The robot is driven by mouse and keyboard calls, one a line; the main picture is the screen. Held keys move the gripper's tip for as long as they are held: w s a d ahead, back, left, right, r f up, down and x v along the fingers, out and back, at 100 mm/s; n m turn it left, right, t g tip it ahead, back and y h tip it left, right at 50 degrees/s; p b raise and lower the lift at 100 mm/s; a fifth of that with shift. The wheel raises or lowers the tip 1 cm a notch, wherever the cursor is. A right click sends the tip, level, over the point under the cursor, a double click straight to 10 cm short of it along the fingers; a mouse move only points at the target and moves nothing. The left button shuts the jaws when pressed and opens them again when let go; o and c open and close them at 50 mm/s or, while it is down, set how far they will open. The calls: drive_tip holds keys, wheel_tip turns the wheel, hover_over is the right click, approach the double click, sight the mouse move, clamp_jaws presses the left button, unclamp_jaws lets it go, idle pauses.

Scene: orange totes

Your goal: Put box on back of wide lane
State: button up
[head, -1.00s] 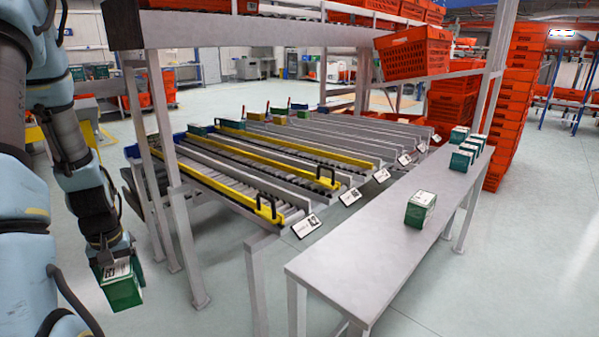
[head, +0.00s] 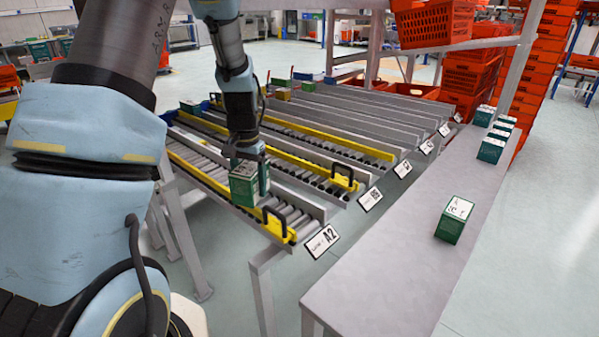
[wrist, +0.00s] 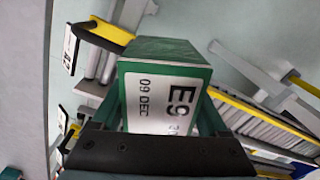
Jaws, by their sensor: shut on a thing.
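My gripper (head: 247,158) is shut on a green box (head: 244,188) with a white label. In the wrist view the held box (wrist: 165,92) fills the middle, its label reading E9 and 09 DEC. In the head view the box appears over the near part of the wide roller lane (head: 205,176) with yellow rails, by the A2 tag (head: 320,241). I cannot tell whether it touches the rollers. The far end of the lanes has a green box (head: 190,107) at the left.
A grey bench (head: 400,262) at the right holds a green box (head: 455,219) and several more farther back. Orange totes (head: 440,22) stand beyond. A black handle (head: 278,222) rises at the lane's front end. The bench's near part is bare.

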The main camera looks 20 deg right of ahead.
drive_tip(key=s+d+m, duration=0.4)
drive_tip(key=s+d, duration=0.1)
drive_tip(key=d, duration=0.7)
drive_tip(key=shift+w+a+f+b, duration=0.1)
drive_tip(key=shift+w+f+b, duration=0.05)
drive_tip(key=shift+f+b, duration=1.45)
drive_tip(key=shift+w+a+f+b, duration=0.1)
drive_tip(key=shift+f+b, duration=1)
drive_tip(key=shift+f, duration=0.9)
drive_tip(key=shift+a, duration=0.1)
drive_tip(key=o, duration=1.4)
